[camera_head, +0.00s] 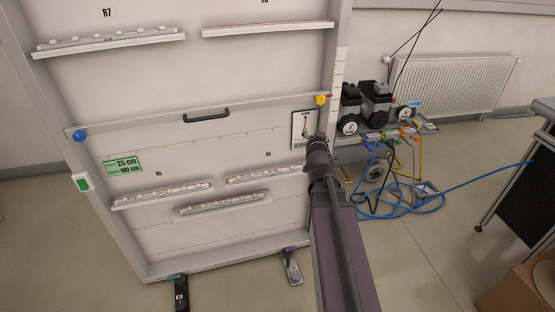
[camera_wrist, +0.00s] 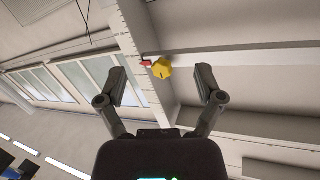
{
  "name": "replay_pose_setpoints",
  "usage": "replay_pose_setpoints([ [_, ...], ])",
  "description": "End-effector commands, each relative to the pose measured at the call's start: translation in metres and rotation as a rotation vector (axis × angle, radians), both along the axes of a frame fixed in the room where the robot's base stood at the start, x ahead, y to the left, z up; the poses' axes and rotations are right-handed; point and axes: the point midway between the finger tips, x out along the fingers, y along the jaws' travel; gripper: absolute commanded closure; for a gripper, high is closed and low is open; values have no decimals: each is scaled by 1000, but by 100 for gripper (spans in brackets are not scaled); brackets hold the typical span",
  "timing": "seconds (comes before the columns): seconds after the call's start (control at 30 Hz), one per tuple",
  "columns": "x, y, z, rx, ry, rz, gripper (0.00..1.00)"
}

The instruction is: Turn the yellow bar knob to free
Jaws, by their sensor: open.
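The yellow bar knob (camera_head: 321,100) sits at the right end of the light crossbar (camera_head: 150,118) on the tall white panel frame. In the wrist view the knob (camera_wrist: 163,69) shows faceted, with a small dark mark on its face and a red piece (camera_wrist: 146,63) beside it. My gripper (camera_wrist: 163,84) is open and empty. Its two fingers stand left and right of the knob in the picture, apart from it. In the head view my arm rises from below and ends under the knob; the fingers cannot be made out there.
A blue knob (camera_head: 80,137) sits at the crossbar's left end, and a dark handle (camera_head: 206,115) is at its middle. Narrow ledges (camera_head: 110,42) cross the panel. A sign (camera_head: 305,130) hangs below the yellow knob. Compressor equipment (camera_head: 376,105) and blue hoses stand at right.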

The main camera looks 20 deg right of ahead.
Motion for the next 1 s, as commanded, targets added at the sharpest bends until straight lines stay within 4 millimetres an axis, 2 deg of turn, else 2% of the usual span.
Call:
replay_pose_setpoints([
  [0.47, -7, 41, -9, 51, 269, -7, 14],
  [1.0, -31, 99, -21, 96, 596, 55, 14],
])
